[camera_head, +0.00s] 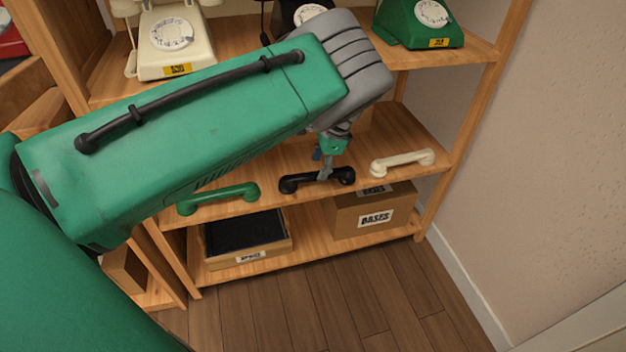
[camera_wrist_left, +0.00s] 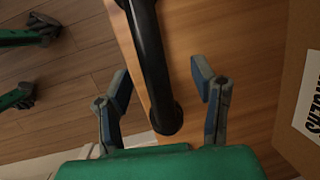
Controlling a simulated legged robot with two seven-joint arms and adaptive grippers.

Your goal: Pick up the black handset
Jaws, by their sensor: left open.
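The black handset (camera_head: 290,184) lies on the middle shelf, between the green handset (camera_head: 218,198) and the cream handset (camera_head: 402,163). My left gripper (camera_head: 325,172) is at the black handset, pointing down and partly covering it. In the left wrist view the black handset (camera_wrist_left: 150,60) runs between the two open fingers of the left gripper (camera_wrist_left: 160,83), with a visible gap on each side. It is not gripped. My right gripper is in neither view.
The wooden shelf (camera_head: 270,160) holds a cream phone (camera_head: 175,50) and a green phone (camera_head: 420,25) above, with a dark phone partly hidden by my arm. Below are a cardboard box (camera_head: 350,220) marked BASES and a shallow tray (camera_head: 265,257). A wall (camera_head: 530,150) stands right.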

